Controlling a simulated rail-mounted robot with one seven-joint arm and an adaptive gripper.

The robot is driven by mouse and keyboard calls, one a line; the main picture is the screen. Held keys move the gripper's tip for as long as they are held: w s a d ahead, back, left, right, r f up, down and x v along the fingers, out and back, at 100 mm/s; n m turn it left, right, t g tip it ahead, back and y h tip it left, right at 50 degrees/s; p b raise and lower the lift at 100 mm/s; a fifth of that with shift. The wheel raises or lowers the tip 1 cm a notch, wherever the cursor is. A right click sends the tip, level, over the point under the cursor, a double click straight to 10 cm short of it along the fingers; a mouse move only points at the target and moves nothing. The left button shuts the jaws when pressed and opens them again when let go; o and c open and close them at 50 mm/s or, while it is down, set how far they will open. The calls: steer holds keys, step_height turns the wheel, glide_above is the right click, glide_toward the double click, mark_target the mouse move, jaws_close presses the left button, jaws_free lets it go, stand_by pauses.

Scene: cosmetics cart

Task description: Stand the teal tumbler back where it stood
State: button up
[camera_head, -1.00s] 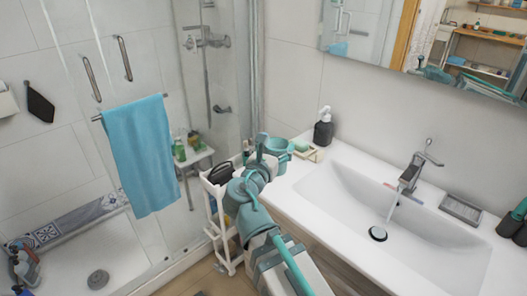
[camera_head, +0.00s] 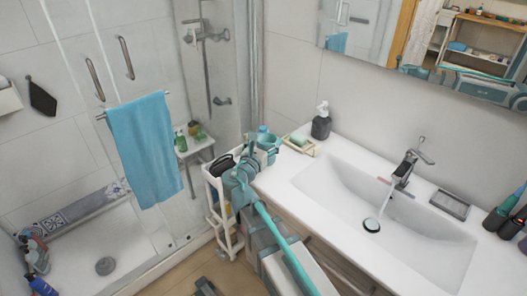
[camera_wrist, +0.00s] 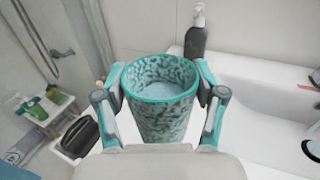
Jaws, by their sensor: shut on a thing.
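The teal tumbler is a speckled teal and grey cup with a brighter teal rim. In the wrist view the tumbler (camera_wrist: 160,122) is upright between the two fingers of my gripper (camera_wrist: 161,88), which is shut on its sides below the rim. The cup's open top faces the camera, and its inside looks pale and empty. In the head view the tumbler (camera_head: 269,142) is small and partly hidden by my gripper (camera_head: 262,152), near the sink counter's left end and the cart's top. I cannot tell what lies directly under its base.
A white cart (camera_head: 214,192) stands left of the counter, with a black item (camera_wrist: 78,137) on top. A dark soap dispenser (camera_head: 321,124) and a soap dish (camera_head: 299,144) stand on the counter (camera_head: 283,174) nearby. The basin (camera_head: 420,222) is to the right; glass shower panels are left.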

steer(key=shift+w+a+f+p, duration=0.35)
steer(key=shift+w+f, duration=0.3)
steer(key=shift+f, duration=0.7)
steer(key=shift+w+a+f+p, duration=0.1)
steer(key=shift+w+f+p, duration=0.4)
steer(key=shift+f, duration=0.85)
steer(key=shift+w+a+f+p, duration=0.3)
steer(key=shift+w+f, duration=0.45)
steer(key=shift+f, duration=0.6)
steer(key=shift+f, duration=0.1)
steer(key=o, duration=1.2)
steer(key=shift+c, duration=0.2)
steer(key=shift+s+r, duration=0.1)
steer(key=shift+r, duration=0.1)
steer(key=b+v, duration=0.3)
steer(key=v, duration=0.8)
steer(key=shift+s+a, duration=0.15)
steer(key=shift+s, duration=0.25)
